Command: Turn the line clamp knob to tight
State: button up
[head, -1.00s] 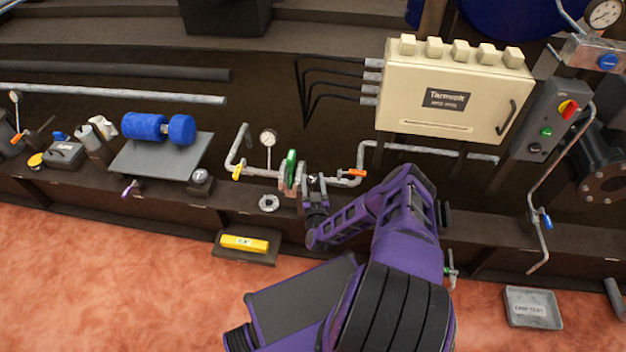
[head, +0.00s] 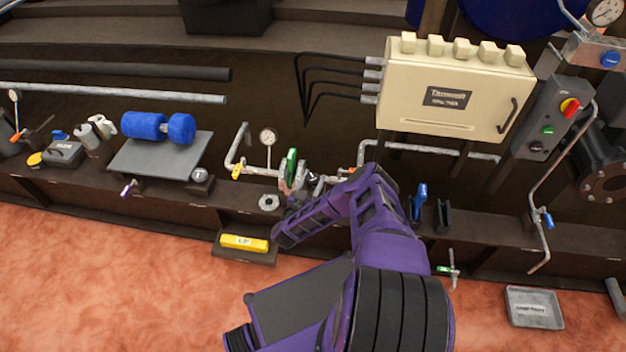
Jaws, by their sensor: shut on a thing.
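The pipe line with the clamp runs along the bench near the middle of the head view. A green part (head: 291,165) stands upright on it, with a metal flange below. My gripper (head: 289,192) is at the front of this clamp area, low beside the green part. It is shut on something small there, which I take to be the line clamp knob. The purple wrist and the small scale hide the knob and its setting.
A pressure gauge (head: 268,137) and a yellow-handled valve (head: 237,173) are left of the clamp. A metal ring (head: 268,202) lies close by. A cream cabinet (head: 455,90) stands behind to the right. A yellow block (head: 244,243) sits on a lower shelf.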

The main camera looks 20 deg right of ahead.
jog(key=shift+w, duration=0.1)
jog(key=o, duration=1.4)
jog(key=shift+a, duration=0.1)
